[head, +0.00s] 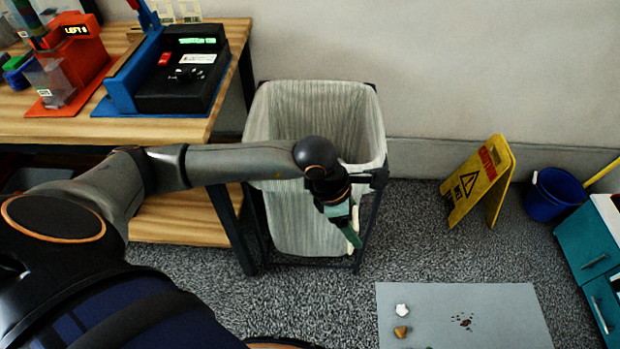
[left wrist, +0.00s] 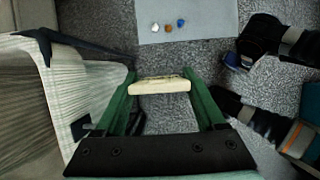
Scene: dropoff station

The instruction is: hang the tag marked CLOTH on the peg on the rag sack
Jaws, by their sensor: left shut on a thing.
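My left gripper (head: 352,232) is in front of the right front side of the rag sack (head: 305,228), a pale striped bag in a dark frame. In the left wrist view its green fingers (left wrist: 162,98) are shut on a thin cream tag (left wrist: 160,86), held crosswise between the tips. The tag's marking cannot be read. The sack also shows at the left of the wrist view (left wrist: 95,85), apart from the tag. A dark bracket (head: 378,178) sits at the sack's front right rim; the peg itself cannot be made out clearly.
A wooden workbench (head: 60,128) with devices stands left of the sack. A yellow wet-floor sign (head: 478,182), blue bucket (head: 552,195) and teal cabinet (head: 588,245) are at right. A grey mat (head: 500,312) with small lumps lies on the floor.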

